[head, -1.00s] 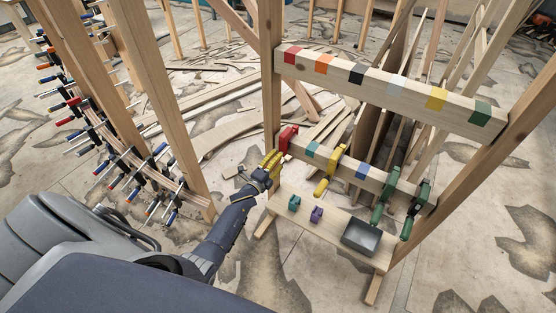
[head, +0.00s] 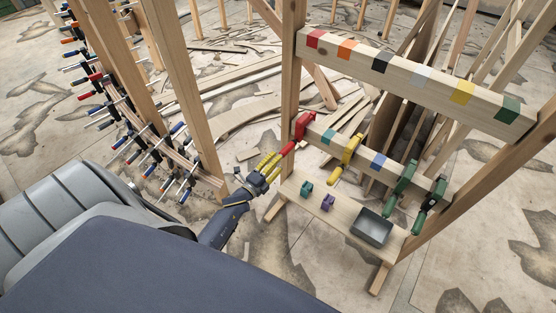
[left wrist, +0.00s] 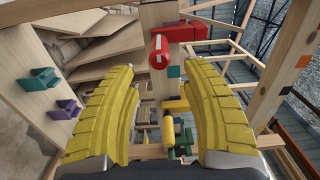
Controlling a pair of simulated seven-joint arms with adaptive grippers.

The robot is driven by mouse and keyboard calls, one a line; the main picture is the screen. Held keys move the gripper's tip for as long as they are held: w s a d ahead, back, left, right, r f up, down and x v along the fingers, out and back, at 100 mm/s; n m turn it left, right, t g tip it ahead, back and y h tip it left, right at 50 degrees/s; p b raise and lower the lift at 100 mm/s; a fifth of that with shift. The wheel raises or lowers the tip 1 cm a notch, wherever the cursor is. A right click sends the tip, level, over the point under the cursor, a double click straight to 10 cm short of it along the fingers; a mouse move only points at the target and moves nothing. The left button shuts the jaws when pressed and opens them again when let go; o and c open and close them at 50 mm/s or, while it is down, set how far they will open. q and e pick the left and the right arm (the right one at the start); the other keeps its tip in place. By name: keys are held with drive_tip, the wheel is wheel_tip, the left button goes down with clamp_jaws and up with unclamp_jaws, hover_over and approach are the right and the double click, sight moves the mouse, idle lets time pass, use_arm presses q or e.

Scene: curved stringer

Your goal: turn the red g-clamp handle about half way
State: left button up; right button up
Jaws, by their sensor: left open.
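The red g-clamp (head: 304,125) hangs on the left end of the lower wooden beam, with its red handle (head: 288,148) pointing down toward my left gripper. In the left wrist view the red handle (left wrist: 158,52) shows end-on, beyond and between the yellow fingertips. My left gripper (head: 270,163) has yellow ribbed fingers; it is open and empty, a short way below and left of the handle, apart from it. In the left wrist view the left gripper (left wrist: 165,85) shows its fingers spread wide. My right gripper is not in view.
A yellow clamp (head: 347,155) and green clamps (head: 402,182) hang farther right on the lower beam (head: 365,163). The shelf below holds a teal block (head: 307,188), a purple block (head: 327,202) and a grey tray (head: 371,228). A wooden post (head: 290,80) stands beside the red clamp.

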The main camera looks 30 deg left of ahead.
use_arm(q)
drive_tip(key=shift+s, duration=0.1)
drive_tip(key=s, duration=0.6)
drive_tip(key=shift+s+a, duration=0.3)
drive_tip(key=shift+s, duration=0.05)
idle(0.4)
drive_tip(key=s+d+f+n+g+y, duration=0.1)
drive_tip(key=s+f+n+g, duration=0.45)
drive_tip(key=f, duration=0.75)
drive_tip(key=s+f+n+g+y, duration=0.15)
drive_tip(key=s+f+n, duration=0.55)
drive_tip(key=f, duration=0.7)
drive_tip(key=s+d+f+g, duration=0.3)
drive_tip(key=s+f, duration=0.2)
drive_tip(key=s, duration=0.6)
drive_tip(key=s+d+f+n+g+h, duration=0.1)
drive_tip(key=s+d+f+g, duration=0.2)
drive_tip(key=s+f, duration=0.3)
drive_tip(key=s+d+f+n+g, duration=0.1)
drive_tip(key=s+d+f+g, duration=0.2)
drive_tip(key=s, duration=1.3)
wheel_tip(320, 180, down, 3)
drive_tip(key=shift+d+r+g, duration=0.15)
drive_tip(key=shift+d+g, duration=0.15)
drive_tip(key=shift+d, duration=0.55)
